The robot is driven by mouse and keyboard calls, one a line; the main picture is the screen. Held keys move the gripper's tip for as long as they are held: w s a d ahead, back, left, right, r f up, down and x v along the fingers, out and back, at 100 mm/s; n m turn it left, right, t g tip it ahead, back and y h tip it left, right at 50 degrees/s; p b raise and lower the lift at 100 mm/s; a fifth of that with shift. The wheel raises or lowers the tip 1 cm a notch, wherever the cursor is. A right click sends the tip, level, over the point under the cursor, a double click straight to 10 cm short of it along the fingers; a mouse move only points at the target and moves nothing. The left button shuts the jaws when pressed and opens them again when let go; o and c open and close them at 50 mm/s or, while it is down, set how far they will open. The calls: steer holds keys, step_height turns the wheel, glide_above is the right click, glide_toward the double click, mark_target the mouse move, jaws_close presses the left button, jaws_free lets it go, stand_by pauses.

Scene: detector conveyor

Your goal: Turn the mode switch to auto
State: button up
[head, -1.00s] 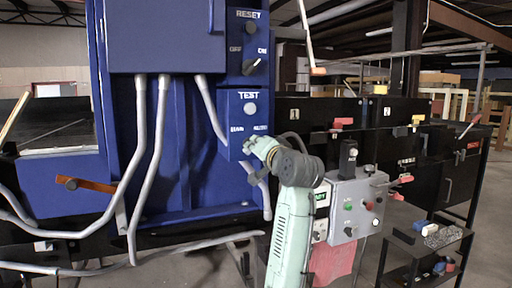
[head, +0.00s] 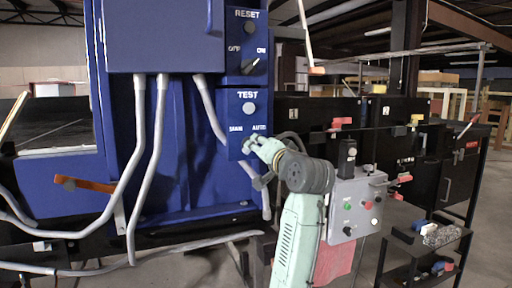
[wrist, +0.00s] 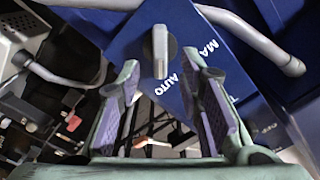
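The mode switch is a grey knob (wrist: 160,52) on the blue panel, beside the white MAN and AUTO lettering in the wrist view. Its bar looks upright in that picture; I cannot tell which label it points to. In the head view the labels (head: 248,128) show below TEST, and my gripper hides the knob. My gripper (head: 258,147) is at the lower part of this panel. In the wrist view my gripper (wrist: 162,70) is open, with its fingers spread to either side of the knob's near end. I cannot tell if they touch it.
Grey conduits (head: 153,165) run down the blue machine. A grey control box (head: 350,208) stands close right of my arm. A black shelf (head: 425,245) is farther right.

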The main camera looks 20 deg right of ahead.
steer(key=s, duration=0.8)
steer(key=shift+s+d, duration=0.2)
steer(key=shift+s, duration=0.1)
